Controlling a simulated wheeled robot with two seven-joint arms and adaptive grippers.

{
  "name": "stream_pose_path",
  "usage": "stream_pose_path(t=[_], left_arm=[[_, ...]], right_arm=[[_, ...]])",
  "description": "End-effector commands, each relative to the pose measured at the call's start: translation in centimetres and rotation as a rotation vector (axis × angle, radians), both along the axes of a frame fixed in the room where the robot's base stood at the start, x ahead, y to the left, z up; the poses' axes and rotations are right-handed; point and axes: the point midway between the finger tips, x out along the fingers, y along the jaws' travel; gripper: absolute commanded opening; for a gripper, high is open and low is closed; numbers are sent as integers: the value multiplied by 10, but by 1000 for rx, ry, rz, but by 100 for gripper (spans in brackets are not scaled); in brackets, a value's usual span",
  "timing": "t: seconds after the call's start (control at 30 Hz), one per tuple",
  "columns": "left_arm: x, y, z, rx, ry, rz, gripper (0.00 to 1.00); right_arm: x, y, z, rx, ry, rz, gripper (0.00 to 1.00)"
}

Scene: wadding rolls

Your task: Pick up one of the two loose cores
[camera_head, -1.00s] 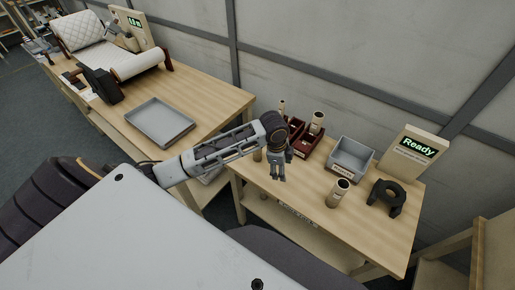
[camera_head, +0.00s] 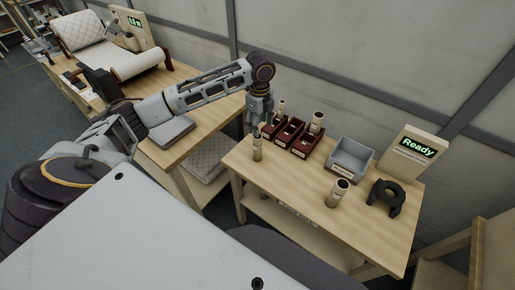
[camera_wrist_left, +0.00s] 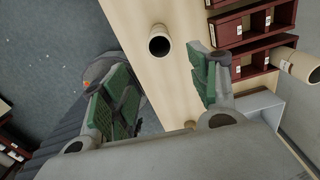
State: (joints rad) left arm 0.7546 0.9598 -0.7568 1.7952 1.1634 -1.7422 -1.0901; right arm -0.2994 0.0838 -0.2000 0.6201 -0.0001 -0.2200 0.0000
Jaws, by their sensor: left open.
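Two tan tube cores stand upright and loose on the small wooden table. One core (camera_head: 257,148) is near its left edge, and the other core (camera_head: 337,193) is near the front middle. My left gripper (camera_head: 259,112) hangs above and just behind the left core, open and empty. In the left wrist view, the open green-padded fingers (camera_wrist_left: 162,88) show with a core (camera_wrist_left: 159,42) ahead, its round top facing the camera, apart from both fingers. My right gripper is not in view.
Dark red bins (camera_head: 290,133) stand behind the left core, with a tube core (camera_head: 317,122) upright among them. A grey bin (camera_head: 351,157), a black ring-shaped holder (camera_head: 385,197) and a "Ready" sign (camera_head: 412,150) are further right. The table's front is mostly clear.

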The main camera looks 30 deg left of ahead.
Motion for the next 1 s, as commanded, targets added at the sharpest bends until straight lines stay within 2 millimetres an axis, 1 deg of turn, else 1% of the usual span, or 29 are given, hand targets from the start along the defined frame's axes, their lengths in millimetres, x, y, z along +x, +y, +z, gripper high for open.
stream_pose_path(t=[0.03,0.2,0.57,0.77,1.0], left_arm=[[1,4,5,2,2,-5,60],[1,9,9,4,8,-15,60],[1,9,8,3,10,-14,60],[1,9,-6,4,12,-13,60],[1,9,-37,3,12,-14,60]], right_arm=[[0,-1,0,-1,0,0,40],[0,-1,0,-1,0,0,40],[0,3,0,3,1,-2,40],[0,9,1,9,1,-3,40],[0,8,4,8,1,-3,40]])
